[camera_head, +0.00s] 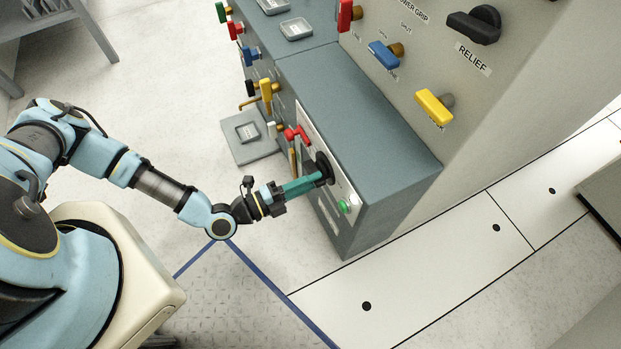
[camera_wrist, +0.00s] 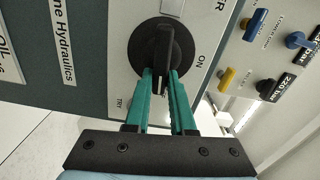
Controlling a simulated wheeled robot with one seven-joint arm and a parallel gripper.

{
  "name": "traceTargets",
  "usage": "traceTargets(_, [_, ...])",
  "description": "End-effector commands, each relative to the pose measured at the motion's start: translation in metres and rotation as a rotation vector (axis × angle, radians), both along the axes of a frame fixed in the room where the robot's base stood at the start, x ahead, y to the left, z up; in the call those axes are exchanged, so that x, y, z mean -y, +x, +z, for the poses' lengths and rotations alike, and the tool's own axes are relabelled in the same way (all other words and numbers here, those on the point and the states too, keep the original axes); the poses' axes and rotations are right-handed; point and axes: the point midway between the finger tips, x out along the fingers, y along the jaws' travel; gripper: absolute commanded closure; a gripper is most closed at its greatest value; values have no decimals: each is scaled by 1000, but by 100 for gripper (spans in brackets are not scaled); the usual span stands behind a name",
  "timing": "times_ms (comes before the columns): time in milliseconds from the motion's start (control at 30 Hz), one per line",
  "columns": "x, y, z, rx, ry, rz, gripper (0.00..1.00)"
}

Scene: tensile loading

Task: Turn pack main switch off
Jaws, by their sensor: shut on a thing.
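The pack main switch is a black rotary knob on a round black plate (camera_head: 325,163) on the front panel of the low grey cabinet. In the wrist view the knob (camera_wrist: 167,48) has a bar handle standing roughly upright in the picture, with an "ON" label to its right. A partly readable label is at lower left. My gripper (camera_head: 318,178) reaches the knob from the left in the head view. In the wrist view its two teal fingers (camera_wrist: 160,78) are shut on the near end of the handle, one on each side.
A green button (camera_head: 343,206) sits just below the knob, and a red handle (camera_head: 296,133) is above it. The tall panel behind carries a black relief knob (camera_head: 474,25) and a yellow lever (camera_head: 434,106). A grey floor tray (camera_head: 250,150) is farther back. Floor near my arm is clear.

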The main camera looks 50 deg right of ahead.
Motion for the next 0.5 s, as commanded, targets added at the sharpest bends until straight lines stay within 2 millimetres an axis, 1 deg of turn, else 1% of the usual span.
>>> traceTargets(367, [-1, 1, -2, 5, 1, 1, 100])
traceTargets(400, [-1, 1, -2, 5, 1, 1, 74])
traceTargets(500, [-1, 1, -1, 4, 2, 1, 63])
